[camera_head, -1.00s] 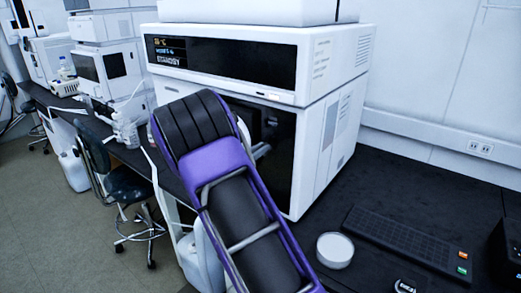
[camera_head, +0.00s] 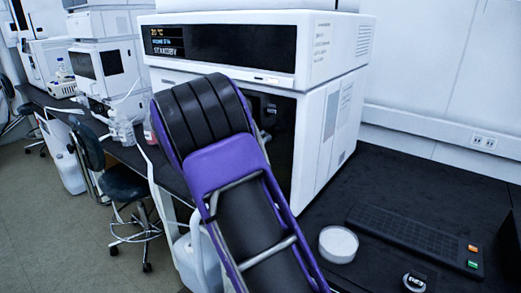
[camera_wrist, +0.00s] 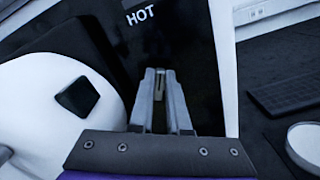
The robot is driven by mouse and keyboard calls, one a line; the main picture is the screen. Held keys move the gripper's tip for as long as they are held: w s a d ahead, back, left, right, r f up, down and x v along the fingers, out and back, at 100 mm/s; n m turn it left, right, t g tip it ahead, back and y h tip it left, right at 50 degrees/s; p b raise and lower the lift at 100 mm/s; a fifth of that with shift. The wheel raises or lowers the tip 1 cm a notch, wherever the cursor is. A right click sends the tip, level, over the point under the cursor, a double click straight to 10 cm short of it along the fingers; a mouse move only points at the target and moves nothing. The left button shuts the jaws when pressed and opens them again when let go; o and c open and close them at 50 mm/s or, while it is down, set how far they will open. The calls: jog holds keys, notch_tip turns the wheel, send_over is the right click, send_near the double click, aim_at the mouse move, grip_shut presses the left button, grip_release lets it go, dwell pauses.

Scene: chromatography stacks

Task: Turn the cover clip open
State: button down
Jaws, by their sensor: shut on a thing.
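The instrument's dark front cover (camera_head: 285,150) is below its display strip; in the wrist view the cover (camera_wrist: 205,55) bears the word HOT. My gripper (camera_wrist: 160,78) points at this cover. Its two grey fingers are close together, shut on a small, narrow, yellowish piece (camera_wrist: 160,88) that appears to be the cover clip. The fingers hide most of it, so its turn angle is hard to tell. In the head view my purple and black arm hides the gripper and the clip.
The instrument's white body (camera_head: 325,130) stands on a black bench (camera_head: 390,180). A round white dish (camera_head: 338,243), a dark keypad (camera_head: 415,240) and a small round dark item (camera_head: 415,282) lie to the right. A chair (camera_head: 120,185) stands at left.

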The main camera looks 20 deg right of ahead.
jog(key=m+b, duration=0.1)
jog(key=f+m+b, duration=0.1)
jog(key=shift+s+f+m+b, duration=0.1)
jog(key=shift+s+m+b, duration=0.1)
jog(key=shift+m+b, duration=0.15)
jog(key=m, duration=0.3)
jog(key=shift+s, duration=0.1)
jog(key=m, duration=0.4)
jog(key=shift+s+d+f, duration=0.1)
jog(key=shift+f, duration=0.15)
jog(key=shift+f+m, duration=0.15)
jog(key=shift+m, duration=1.3)
jog(key=c, duration=0.9)
grip_release()
